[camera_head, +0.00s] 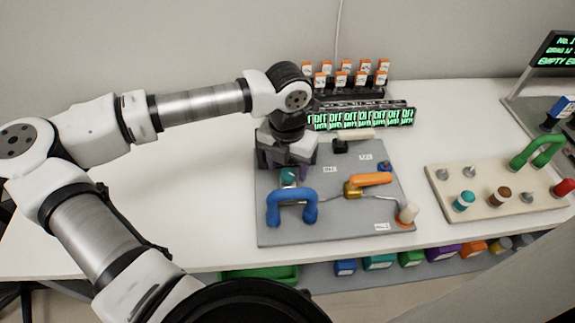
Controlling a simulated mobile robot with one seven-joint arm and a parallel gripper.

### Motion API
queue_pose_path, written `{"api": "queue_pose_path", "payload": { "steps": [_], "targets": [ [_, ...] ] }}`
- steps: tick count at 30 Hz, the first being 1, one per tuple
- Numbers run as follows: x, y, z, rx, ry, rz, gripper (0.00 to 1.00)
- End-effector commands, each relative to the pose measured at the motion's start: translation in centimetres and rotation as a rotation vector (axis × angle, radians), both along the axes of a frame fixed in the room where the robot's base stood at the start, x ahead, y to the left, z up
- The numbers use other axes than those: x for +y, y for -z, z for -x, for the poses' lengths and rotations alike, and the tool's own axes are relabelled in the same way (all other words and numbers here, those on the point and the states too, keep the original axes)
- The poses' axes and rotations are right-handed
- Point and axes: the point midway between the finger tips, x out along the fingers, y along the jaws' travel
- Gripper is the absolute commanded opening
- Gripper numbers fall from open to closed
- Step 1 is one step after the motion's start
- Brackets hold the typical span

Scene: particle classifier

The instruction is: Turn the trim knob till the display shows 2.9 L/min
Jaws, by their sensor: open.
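My gripper (288,168) points down over the back left of a grey panel (340,225) on the white table. Its jaws are open. A small teal part (288,175) shows just below the jaws; it may be the trim knob, but the gripper hides most of it. I cannot tell whether the jaws touch it. A row of green-lit displays (360,118) behind the panel reads OFF on several units. I cannot make out a flow reading in L/min.
Orange-capped vials (345,78) stand behind. A beige board (490,205) with a green handle (537,149) is at right. The table left of the panel is clear.

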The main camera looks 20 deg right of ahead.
Motion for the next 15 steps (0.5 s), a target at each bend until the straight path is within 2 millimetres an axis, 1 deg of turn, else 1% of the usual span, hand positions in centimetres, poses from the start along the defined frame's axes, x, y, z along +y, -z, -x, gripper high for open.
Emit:
{"api": "queue_pose_path", "payload": {
  "steps": [3,6,14,15],
  "targets": [
    [0.0,1.2,0.0,0.001,0.001,0.001,0.56],
    [-0.1,1.7,0.0,0.001,0.001,0.002,0.56],
    [0.0,1.9,0.0,-0.001,0.0,0.001,0.56],
    [0.0,1.9,0.0,-0.001,0.0,0.001,0.55]
  ]
}}
